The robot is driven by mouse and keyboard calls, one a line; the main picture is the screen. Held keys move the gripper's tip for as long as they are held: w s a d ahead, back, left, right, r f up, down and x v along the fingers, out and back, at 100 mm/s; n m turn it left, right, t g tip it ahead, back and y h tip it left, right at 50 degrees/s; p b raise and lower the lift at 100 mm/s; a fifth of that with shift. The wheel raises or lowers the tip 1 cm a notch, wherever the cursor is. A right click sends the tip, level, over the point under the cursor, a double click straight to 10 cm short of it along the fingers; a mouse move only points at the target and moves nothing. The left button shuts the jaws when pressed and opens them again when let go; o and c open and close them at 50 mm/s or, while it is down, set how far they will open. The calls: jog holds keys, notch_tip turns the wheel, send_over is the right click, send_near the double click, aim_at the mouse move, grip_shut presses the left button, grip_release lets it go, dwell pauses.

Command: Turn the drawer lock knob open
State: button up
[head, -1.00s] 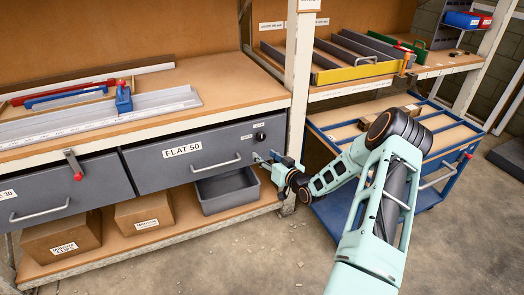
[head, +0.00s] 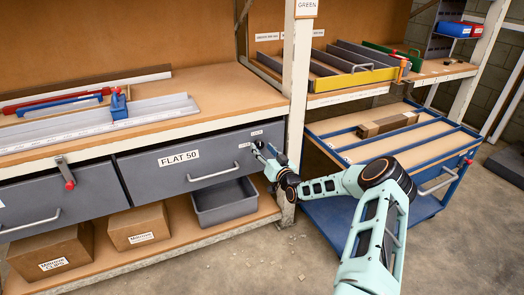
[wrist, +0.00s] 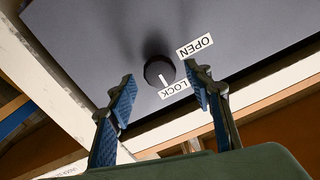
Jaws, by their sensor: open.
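The drawer (head: 180,170) marked FLAT 50 is grey and closed under the bench top. Its black round lock knob (wrist: 159,71) sits on the front, and its white pointer mark faces the LOCK label (wrist: 180,88). My gripper (wrist: 162,80) is open, with a blue-padded finger on either side of the knob in the picture. I cannot tell whether the fingers reach it in depth.
The drawer handle (head: 215,174) is left of my gripper. A white rack post (head: 296,100) stands close on the right. A grey bin (head: 224,201) sits on the shelf below. A blue cart (head: 330,209) stands right, behind my arm.

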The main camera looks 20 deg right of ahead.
jog(key=shift+w, duration=0.5)
grip_shut()
